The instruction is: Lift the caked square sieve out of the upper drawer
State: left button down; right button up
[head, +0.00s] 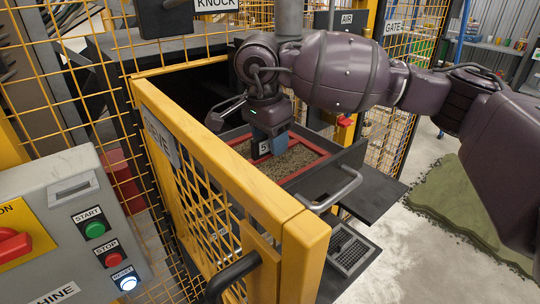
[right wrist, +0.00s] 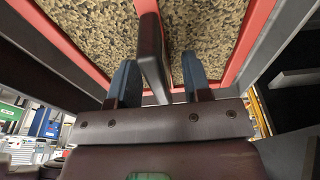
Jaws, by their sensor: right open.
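The square sieve lies in the upper drawer (head: 347,157), which is pulled open. The sieve (head: 295,160) has a red frame and a brown, grainy caked surface; it also shows in the right wrist view (right wrist: 205,25). A dark bar (right wrist: 149,35) runs across its middle. My right gripper (head: 269,150) reaches down over the sieve from above. In the right wrist view its two blue fingers (right wrist: 159,65) stand apart, one on each side of the bar, with gaps visible. In the head view the gripper hides part of the sieve. My left gripper is not in view.
A yellow guard frame (head: 225,160) with mesh stands at the drawer's left. A grey drawer handle (head: 337,190) sticks out in front. A control panel (head: 65,235) with buttons is at lower left. A dark grated tray (head: 352,252) is below.

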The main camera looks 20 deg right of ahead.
grip_shut()
dwell(0.4)
